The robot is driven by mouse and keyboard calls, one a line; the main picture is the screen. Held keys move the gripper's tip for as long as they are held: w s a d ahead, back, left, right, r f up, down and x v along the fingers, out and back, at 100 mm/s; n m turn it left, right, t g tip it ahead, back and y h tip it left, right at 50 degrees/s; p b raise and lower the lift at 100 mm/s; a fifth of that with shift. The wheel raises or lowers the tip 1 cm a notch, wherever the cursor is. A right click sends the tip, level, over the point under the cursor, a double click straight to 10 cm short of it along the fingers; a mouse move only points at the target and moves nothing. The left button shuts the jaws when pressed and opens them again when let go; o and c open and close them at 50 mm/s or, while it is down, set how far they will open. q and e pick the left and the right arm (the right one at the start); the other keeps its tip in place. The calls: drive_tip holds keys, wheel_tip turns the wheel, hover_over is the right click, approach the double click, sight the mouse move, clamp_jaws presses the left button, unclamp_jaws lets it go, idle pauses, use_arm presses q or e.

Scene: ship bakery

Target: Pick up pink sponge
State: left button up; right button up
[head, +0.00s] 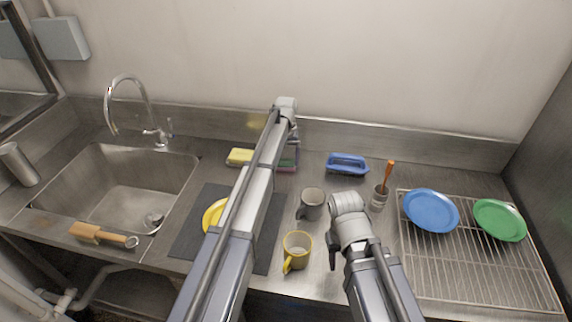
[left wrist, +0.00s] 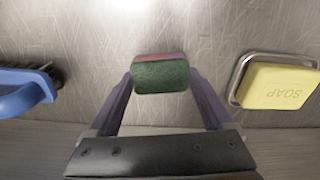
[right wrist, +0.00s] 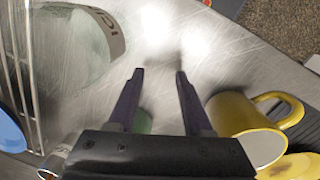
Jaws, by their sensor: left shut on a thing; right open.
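The pink sponge (left wrist: 160,74), with a pink layer and a dark green scouring side, sits between the fingers of my left gripper (left wrist: 160,80) in the left wrist view. Those fingers are shut on it from both sides. In the head view a small part of the sponge (head: 288,167) shows at the back of the counter, mostly hidden behind my left arm. Whether it touches the counter is not clear. My right gripper (right wrist: 159,73) is open and empty above the metal counter, near the yellow mug (right wrist: 243,122).
A yellow soap in a dish (head: 240,157) and a blue brush (head: 347,165) flank the sponge. A grey mug (head: 312,203), a cup with an orange-handled tool (head: 379,196) and a wire rack (head: 470,275) with blue and green plates stand right. The sink (head: 120,190) is left.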

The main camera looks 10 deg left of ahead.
use_arm(q)
drive_tip(key=shift+r, duration=0.15)
use_arm(e)
drive_tip(key=shift+r, duration=0.15)
use_arm(q)
wheel_tip(320, 180, up, 10)
drive_tip(key=p, duration=1)
use_arm(e)
wheel_tip(320, 180, up, 10)
use_arm(q)
drive_tip(key=o, duration=0.8)
drive_tip(key=c, duration=0.7)
drive_tip(key=b, duration=0.6)
hover_over(286, 162)
wheel_tip(286, 162, down, 6)
drive_tip(key=shift+w+f, duration=0.1)
drive_tip(key=shift+f, duration=0.05)
use_arm(e)
wheel_tip(286, 162, down, 6)
drive_tip(key=shift+f, duration=0.15)
drive_tip(key=shift+r, duration=0.2)
use_arm(q)
drive_tip(key=shift+r, duration=0.2)
